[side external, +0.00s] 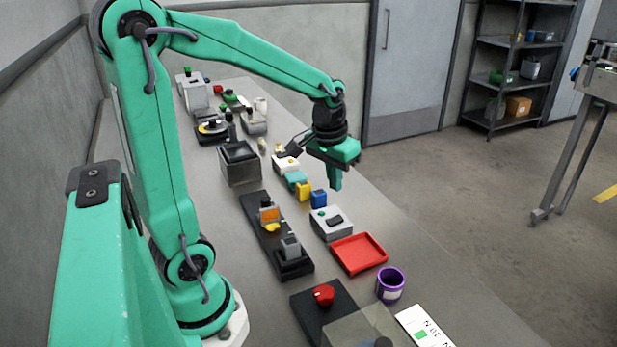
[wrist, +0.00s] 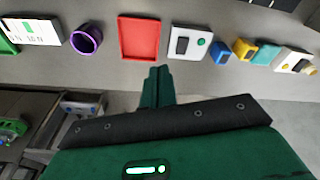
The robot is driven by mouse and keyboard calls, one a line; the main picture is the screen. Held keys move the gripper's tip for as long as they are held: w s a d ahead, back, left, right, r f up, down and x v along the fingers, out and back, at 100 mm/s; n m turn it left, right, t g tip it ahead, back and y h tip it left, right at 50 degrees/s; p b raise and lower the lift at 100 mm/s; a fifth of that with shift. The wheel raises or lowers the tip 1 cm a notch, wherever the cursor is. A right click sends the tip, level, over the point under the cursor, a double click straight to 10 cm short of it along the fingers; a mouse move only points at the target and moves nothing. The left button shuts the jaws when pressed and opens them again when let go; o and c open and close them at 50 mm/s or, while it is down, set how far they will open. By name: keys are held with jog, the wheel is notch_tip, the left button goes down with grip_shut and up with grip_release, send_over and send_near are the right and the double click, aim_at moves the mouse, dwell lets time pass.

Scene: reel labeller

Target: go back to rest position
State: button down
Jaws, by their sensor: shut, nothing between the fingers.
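My gripper (side external: 335,180) is green and points down above the bench (side external: 215,213), near its right edge. Its fingers are together with nothing between them. In the side view it hangs close to the small blue block (side external: 318,198) and the yellow piece (side external: 303,191), apparently above them. In the wrist view the shut fingers (wrist: 157,75) reach up toward the red tray (wrist: 139,38), with the bench surface around them. My arm is stretched out over the bench from its base.
A white box with a green button (side external: 331,222), a red tray (side external: 358,253) and a purple cup (side external: 390,284) line the bench's right side. A black rail with fixtures (side external: 263,226) and a dark bin (side external: 240,166) stand nearer the middle. The air above is clear.

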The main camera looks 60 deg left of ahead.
jog(key=s+d+r+m+t, duration=0.3)
jog(key=s+d+r, duration=0.3)
jog(key=s+d, duration=0.3)
jog(key=shift+s+m+t, duration=0.4)
jog(key=shift+s+m, duration=0.1)
jog(key=shift+s, duration=0.4)
